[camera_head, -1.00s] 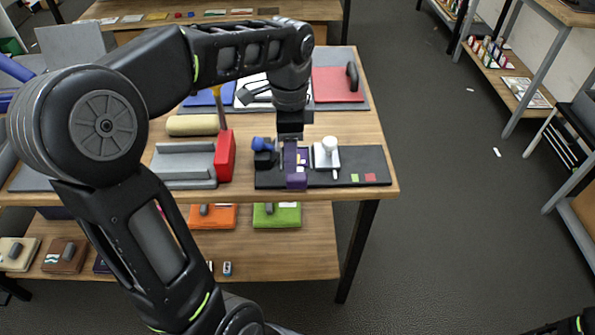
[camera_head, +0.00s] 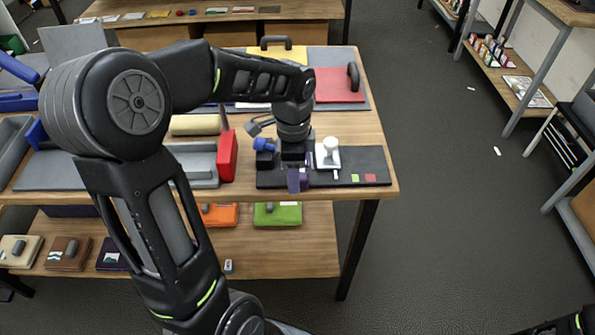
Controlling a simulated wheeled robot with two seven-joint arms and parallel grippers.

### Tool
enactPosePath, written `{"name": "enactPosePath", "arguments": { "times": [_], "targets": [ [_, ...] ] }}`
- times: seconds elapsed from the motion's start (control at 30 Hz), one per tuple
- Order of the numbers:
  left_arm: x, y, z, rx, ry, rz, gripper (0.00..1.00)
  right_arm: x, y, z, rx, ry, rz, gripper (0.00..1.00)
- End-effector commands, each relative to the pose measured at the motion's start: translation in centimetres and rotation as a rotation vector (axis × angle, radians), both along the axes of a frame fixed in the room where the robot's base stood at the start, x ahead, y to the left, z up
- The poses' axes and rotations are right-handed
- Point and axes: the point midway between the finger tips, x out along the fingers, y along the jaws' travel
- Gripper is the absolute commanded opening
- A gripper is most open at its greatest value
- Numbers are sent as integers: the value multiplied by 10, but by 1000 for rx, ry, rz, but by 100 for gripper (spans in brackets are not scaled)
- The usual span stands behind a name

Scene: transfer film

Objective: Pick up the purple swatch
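My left gripper (camera_head: 294,163) points down over the black mat (camera_head: 325,180) near the front edge of the table. A purple piece (camera_head: 298,181) shows directly under it at the mat's front edge. I cannot tell whether this is the purple swatch itself or a purple block around it, nor whether the fingers touch it. The fingertips are small and dark, so their opening is unclear. A green swatch (camera_head: 355,178) and a red swatch (camera_head: 370,178) lie flat at the mat's right. My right gripper is out of view.
A white-knobbed tool (camera_head: 328,153) stands close to the right of the gripper. A blue-topped item (camera_head: 264,146) is close to its left. A red upright block (camera_head: 227,157) and a grey tray (camera_head: 196,165) are farther left. Open floor lies right of the table.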

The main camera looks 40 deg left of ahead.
Motion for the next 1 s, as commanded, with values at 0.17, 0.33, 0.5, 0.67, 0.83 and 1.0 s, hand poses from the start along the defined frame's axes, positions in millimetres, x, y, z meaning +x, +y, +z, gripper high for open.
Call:
{"name": "enactPosePath", "arguments": {
  "times": [0.17,0.33,0.5,0.67,0.83,1.0],
  "targets": [
    [0,0,0,0,0,0,53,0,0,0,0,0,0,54],
    [0,0,0,0,0,0,53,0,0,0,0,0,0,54],
    [0,0,0,0,0,0,53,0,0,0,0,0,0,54],
    [0,0,0,0,0,0,41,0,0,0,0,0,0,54],
    [0,0,0,0,0,0,27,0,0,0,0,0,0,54],
    [0,0,0,0,0,0,13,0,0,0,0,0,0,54]
  ]
}}
